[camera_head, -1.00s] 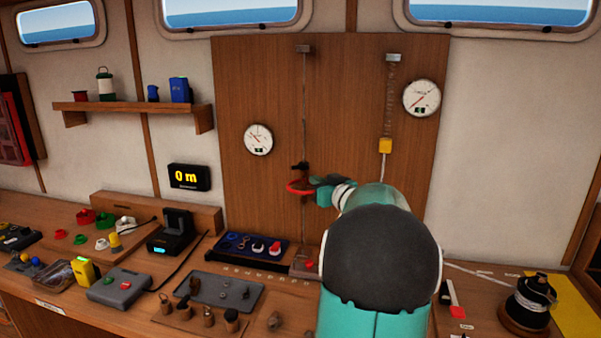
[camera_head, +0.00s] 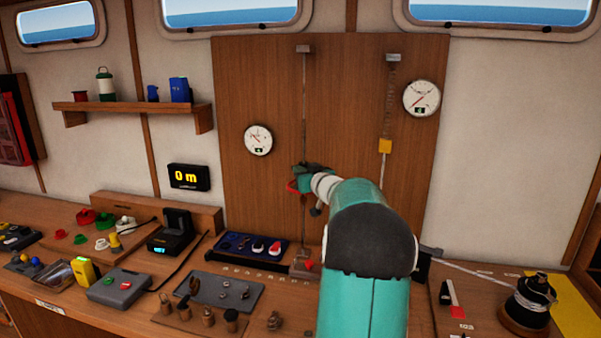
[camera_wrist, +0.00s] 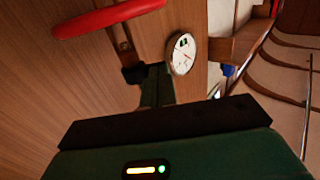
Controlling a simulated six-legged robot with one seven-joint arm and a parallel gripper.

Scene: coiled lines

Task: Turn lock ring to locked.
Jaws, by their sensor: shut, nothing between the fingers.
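A red ring (camera_head: 292,187) sits partway up the left vertical line on the wooden panel. In the head view only a small red part shows, with the rest hidden behind my gripper. In the wrist view a stretch of the red ring (camera_wrist: 110,17) crosses the upper left. My gripper (camera_head: 303,172) is shut and empty beside the line, close to the ring. Its fingers (camera_wrist: 154,88) show below the ring in the wrist view, apart from it there. I cannot tell whether any part touches the ring. No lock marking can be read.
A round gauge (camera_head: 258,139) is left of the line. Another gauge (camera_head: 421,98) and a yellow block (camera_head: 385,146) on a second line are to the right. A blue tray (camera_head: 222,243) and a grey tray (camera_head: 205,292) crowd the bench below. The panel between the lines is mostly clear.

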